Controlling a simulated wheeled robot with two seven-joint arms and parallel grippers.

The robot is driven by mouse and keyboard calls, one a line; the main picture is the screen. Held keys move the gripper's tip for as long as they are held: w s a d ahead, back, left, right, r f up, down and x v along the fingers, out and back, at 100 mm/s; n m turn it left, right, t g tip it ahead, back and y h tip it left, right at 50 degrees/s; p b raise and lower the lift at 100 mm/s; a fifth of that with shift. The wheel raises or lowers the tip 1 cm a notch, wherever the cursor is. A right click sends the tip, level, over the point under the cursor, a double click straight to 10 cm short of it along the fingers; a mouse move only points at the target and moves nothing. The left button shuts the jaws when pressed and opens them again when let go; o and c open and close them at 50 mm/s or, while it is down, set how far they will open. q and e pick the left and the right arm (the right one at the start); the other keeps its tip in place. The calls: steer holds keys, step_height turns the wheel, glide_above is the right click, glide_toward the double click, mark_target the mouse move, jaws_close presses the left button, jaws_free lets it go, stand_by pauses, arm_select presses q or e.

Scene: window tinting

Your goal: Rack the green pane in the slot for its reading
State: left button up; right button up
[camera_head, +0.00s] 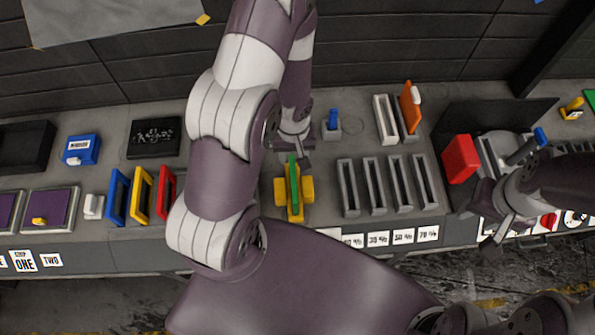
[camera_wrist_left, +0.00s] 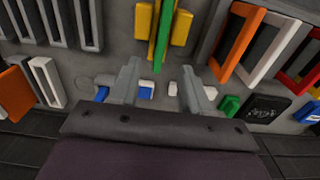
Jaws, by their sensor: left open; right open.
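The green pane (camera_head: 294,185) stands on edge in a yellow holder (camera_head: 307,189) at the middle of the bench. My left gripper (camera_head: 293,153) is open just behind it. In the left wrist view the fingers (camera_wrist_left: 160,82) are spread and empty, with the end of the green pane (camera_wrist_left: 163,35) just past them, in line with the gap. Several grey slots (camera_head: 373,184) stand in a row to the right, with percent labels (camera_head: 378,239) on the bench front below. No reading is legible. My right gripper (camera_head: 490,228) is at the right front, apart from the pane.
An orange pane (camera_head: 410,108) and a white frame (camera_head: 385,120) stand behind the slots. A red block (camera_head: 460,158) is to their right. Blue (camera_head: 117,196), yellow (camera_head: 141,195) and red (camera_head: 167,190) frames stand left of my left arm. The slots look empty.

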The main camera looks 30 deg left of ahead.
arm_select(q)
steer(key=b, duration=0.5)
glide_above(294, 178)
steer(key=f, duration=0.4)
steer(key=s+f, duration=0.1)
steer(key=f, duration=0.1)
steer(key=shift+a, duration=0.25)
steer(key=shift+w+f+b, duration=0.2)
steer(key=shift+f+b, duration=0.1)
steer(key=shift+f, duration=0.1)
steer(key=f+b, duration=0.1)
steer(key=f, duration=0.1)
steer(key=w+f+b, duration=0.1)
steer(key=f+b, duration=0.1)
steer(key=shift+d+f, duration=0.2)
steer(key=shift+f, duration=0.1)
steer(key=shift+f+b, duration=0.3)
steer(key=shift+b, duration=0.1)
steer(key=shift+s+r, duration=0.1)
steer(key=shift+s, duration=0.2)
steer(key=shift+w, duration=0.15)
jaws_close()
arm_select(e)
step_height(294, 178, down, 10)
steer(key=s, duration=0.1)
steer(key=shift+s+r, duration=0.15)
